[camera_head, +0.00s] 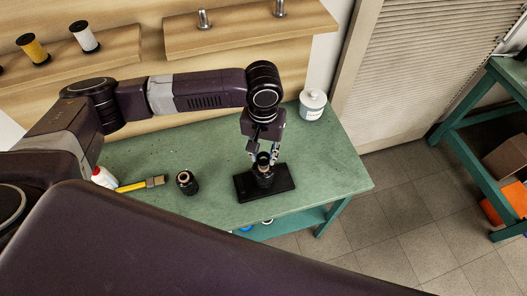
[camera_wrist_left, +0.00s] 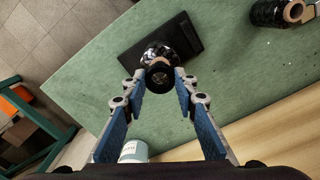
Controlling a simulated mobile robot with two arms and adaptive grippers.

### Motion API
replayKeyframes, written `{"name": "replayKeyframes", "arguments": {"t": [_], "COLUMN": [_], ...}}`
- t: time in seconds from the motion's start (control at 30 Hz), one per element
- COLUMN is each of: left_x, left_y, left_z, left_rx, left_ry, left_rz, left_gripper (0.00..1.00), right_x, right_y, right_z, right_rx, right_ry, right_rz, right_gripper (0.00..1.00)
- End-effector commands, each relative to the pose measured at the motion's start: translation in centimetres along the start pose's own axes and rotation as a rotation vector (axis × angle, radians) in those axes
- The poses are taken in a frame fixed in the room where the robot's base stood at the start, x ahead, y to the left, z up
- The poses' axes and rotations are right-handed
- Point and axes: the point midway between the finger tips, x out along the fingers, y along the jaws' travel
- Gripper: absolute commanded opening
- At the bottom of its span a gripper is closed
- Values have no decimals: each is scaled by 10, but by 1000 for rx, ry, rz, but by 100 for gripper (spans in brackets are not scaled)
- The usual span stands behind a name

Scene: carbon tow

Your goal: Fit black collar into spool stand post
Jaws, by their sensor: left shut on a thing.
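My left gripper (camera_head: 263,153) points down over the spool stand and is shut on the black collar (camera_head: 263,159). A black spool (camera_head: 265,179) with a glossy woven look stands on the flat black base of the spool stand (camera_head: 284,185). The spool (camera_wrist_left: 161,50) shows just beyond the collar. The post is hidden by the collar and fingers. I cannot tell whether the collar touches the post. My right gripper is not in view.
On the green table (camera_head: 325,180), another black spool (camera_head: 186,182), a yellow-handled brush (camera_head: 140,184) and a white bottle (camera_head: 104,177) lie left of the stand. Shelves (camera_head: 240,38) line the wall.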

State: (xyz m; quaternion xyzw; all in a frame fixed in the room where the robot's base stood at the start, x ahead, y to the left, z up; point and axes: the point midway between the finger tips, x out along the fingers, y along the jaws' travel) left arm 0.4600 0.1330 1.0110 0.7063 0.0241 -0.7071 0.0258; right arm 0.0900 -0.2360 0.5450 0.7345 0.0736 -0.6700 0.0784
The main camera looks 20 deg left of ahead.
Motion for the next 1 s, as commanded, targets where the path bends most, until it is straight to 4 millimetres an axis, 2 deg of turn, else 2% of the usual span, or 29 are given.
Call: {"name": "replayKeyframes", "arguments": {"t": [0.53,1.0], "left_x": [0,11], "left_y": [0,0], "left_z": [0,0], "left_rx": [0,0], "left_ry": [1,0], "left_rz": [0,0], "left_gripper": [1,1], "right_x": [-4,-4], "right_y": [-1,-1], "right_z": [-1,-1], "right_rx": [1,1], "right_ry": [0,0], "right_rz": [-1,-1], "right_gripper": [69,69]}}
